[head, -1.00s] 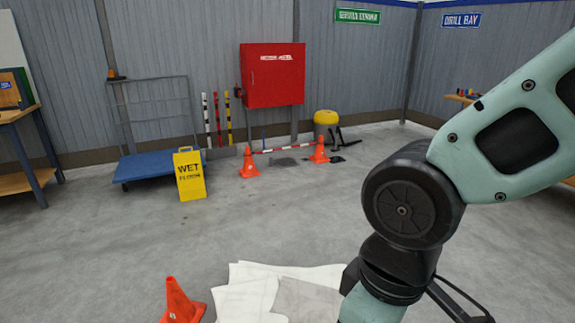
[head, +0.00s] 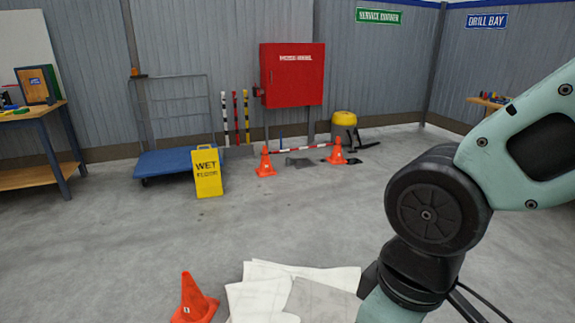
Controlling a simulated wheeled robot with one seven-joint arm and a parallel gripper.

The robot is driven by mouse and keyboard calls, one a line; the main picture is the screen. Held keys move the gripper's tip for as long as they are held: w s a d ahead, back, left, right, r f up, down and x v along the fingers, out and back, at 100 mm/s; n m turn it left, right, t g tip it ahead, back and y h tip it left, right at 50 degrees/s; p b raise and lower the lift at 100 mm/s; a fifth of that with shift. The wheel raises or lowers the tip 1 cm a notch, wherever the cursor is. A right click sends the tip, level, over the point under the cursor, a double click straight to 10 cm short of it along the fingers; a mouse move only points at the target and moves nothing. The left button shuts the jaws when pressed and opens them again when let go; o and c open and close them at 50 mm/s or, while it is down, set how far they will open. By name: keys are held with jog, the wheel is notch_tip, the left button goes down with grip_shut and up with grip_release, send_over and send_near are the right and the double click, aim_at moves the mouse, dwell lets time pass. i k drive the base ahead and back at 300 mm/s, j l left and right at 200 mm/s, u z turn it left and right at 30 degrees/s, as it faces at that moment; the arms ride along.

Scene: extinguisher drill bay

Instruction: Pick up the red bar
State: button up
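I cannot single out a red bar for certain. A red-banded pole (head: 235,117) leans upright at the far wall between a black-and-white pole (head: 224,117) and a yellow-and-black pole (head: 246,117). A red-and-white striped bar (head: 307,149) lies across between two orange cones. Small coloured pieces, some reddish, sit on a shelf at the far right (head: 492,98), too small to tell apart. My arm fills the right side of the head view, well in front of all of these. My gripper is out of the picture, below the lower edge.
A yellow wet-floor sign (head: 207,174) and a blue cart (head: 172,164) stand at the left centre. A workbench (head: 30,112) is at left. The middle floor is clear.

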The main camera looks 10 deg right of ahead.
aim_at(333, 144)
jog(key=u, duration=0.95)
jog(key=z, duration=1.15)
jog(key=i+l+z, duration=0.35)
jog(key=l+z, duration=0.15)
jog(key=l, duration=0.15)
jog(key=i+l+z, duration=1.05)
jog(key=i+z, duration=0.4)
jog(key=i+u, duration=0.2)
jog(key=i, duration=0.45)
jog(key=i+l+u, duration=0.15)
jog(key=i, duration=0.5)
jog(key=i+l+u, duration=0.2)
jog(key=i, duration=0.45)
